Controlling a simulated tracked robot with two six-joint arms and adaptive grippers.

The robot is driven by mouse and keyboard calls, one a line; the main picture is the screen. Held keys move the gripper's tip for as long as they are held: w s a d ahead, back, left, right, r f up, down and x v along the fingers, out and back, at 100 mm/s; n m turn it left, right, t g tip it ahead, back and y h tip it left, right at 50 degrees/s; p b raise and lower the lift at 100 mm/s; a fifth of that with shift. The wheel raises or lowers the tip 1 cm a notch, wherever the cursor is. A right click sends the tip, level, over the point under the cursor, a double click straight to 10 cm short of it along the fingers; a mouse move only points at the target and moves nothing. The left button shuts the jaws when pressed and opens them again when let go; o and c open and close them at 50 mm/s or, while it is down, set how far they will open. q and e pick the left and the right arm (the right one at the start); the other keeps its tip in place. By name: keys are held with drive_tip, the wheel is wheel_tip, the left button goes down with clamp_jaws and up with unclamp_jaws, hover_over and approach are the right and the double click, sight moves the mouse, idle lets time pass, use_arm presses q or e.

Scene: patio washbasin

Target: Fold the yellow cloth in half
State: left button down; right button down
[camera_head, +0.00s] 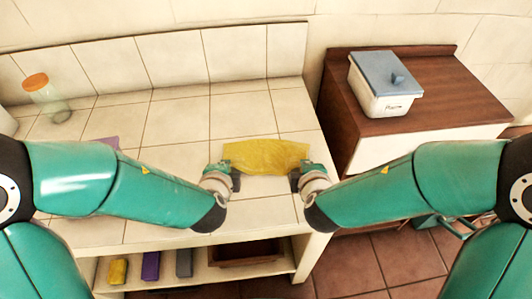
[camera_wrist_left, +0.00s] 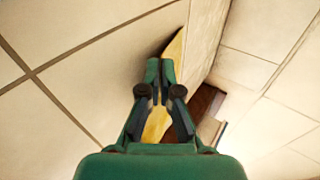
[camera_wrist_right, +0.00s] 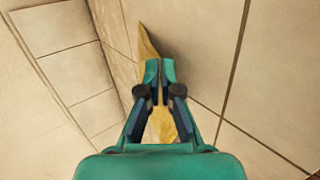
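The yellow cloth (camera_head: 265,157) is near the right front of the tiled counter, stretched between my two grippers, with a wavy, slightly creased surface. My left gripper (camera_head: 233,174) is at its left end and my right gripper (camera_head: 297,174) at its right end. In the left wrist view the fingertips (camera_wrist_left: 160,72) are nearly together, with yellow cloth (camera_wrist_left: 156,123) seen between and beyond them. In the right wrist view the fingertips (camera_wrist_right: 160,72) are likewise nearly together on the cloth (camera_wrist_right: 160,126). The cloth's edge nearest me looks partly raised off the tiles.
A purple item (camera_head: 105,142) lies partly behind my left arm. A white box with a blue lid (camera_head: 381,98) sits on the brown cabinet (camera_head: 440,85). Folded items (camera_head: 151,266) lie on the lower shelf.

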drive_tip(key=shift+s, duration=0.1)
use_arm(q)
drive_tip(key=c, duration=1)
unclamp_jaws()
drive_tip(key=shift+c, duration=0.2)
use_arm(e)
drive_tip(key=c, duration=1)
unclamp_jaws()
drive_tip(key=shift+c, duration=0.2)
use_arm(q)
drive_tip(key=shift+s+r, duration=0.15)
drive_tip(key=shift+r, duration=0.25)
use_arm(e)
drive_tip(key=shift+s+r, duration=0.1)
drive_tip(key=shift+r, duration=0.3)
use_arm(q)
drive_tip(key=s+r, duration=0.5)
drive_tip(key=r, duration=0.3)
drive_tip(key=shift+s, duration=0.4)
use_arm(e)
drive_tip(key=s+r, duration=0.5)
drive_tip(key=r, duration=0.3)
drive_tip(key=shift+s, duration=0.4)
